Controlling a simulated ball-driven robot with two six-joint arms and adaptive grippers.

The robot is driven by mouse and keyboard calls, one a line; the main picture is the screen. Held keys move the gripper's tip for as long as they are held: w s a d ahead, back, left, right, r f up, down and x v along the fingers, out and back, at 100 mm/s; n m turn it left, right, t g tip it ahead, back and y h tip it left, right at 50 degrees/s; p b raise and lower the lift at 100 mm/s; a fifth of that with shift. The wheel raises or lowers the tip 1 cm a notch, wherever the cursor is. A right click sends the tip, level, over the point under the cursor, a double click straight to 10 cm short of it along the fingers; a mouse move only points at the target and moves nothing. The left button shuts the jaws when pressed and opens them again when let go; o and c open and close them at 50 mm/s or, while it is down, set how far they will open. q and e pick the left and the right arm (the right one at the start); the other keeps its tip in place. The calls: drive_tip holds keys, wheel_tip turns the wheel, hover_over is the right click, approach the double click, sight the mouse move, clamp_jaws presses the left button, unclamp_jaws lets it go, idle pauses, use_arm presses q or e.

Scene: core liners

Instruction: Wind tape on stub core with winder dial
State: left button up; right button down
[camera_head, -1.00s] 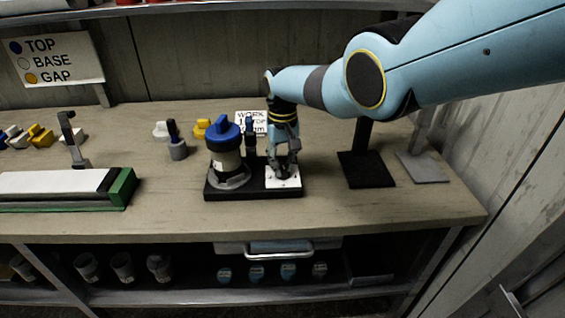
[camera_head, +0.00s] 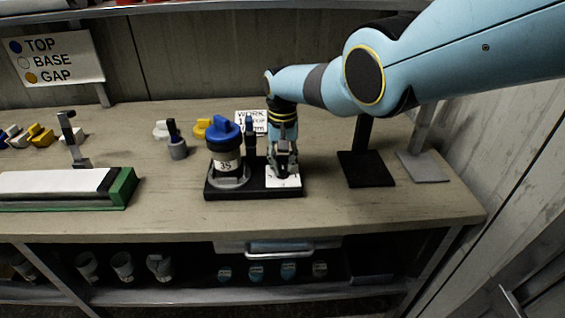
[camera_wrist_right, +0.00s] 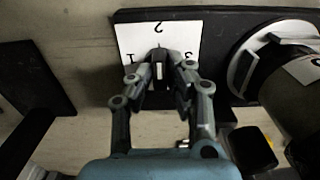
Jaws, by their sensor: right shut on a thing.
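The winder has a black base (camera_head: 240,193) on the bench. On its left part stands the core (camera_head: 226,164), upright, with a blue cap (camera_head: 223,130) and a white label reading 35. On its right part lies the white dial plate (camera_head: 284,182); the numbers 1, 2 and 3 show in the right wrist view (camera_wrist_right: 139,40). My right gripper (camera_head: 284,168) points down over the plate, shut on the dial knob (camera_wrist_right: 158,55), which its fingers mostly hide. The core's rim also shows at the right of the wrist view (camera_wrist_right: 290,90). My left gripper is out of view.
A small grey post (camera_head: 177,149), white and yellow caps (camera_head: 201,128) and a work card (camera_head: 245,118) stand behind. A green-ended block (camera_head: 122,187) lies left. A black stand (camera_head: 366,168) is right of the gripper. Cores fill the shelf below.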

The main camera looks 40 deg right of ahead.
sight(283, 164)
drive_tip(key=c, duration=1.3)
unclamp_jaws()
wheel_tip(283, 164, up, 12)
drive_tip(key=shift+r, duration=0.1)
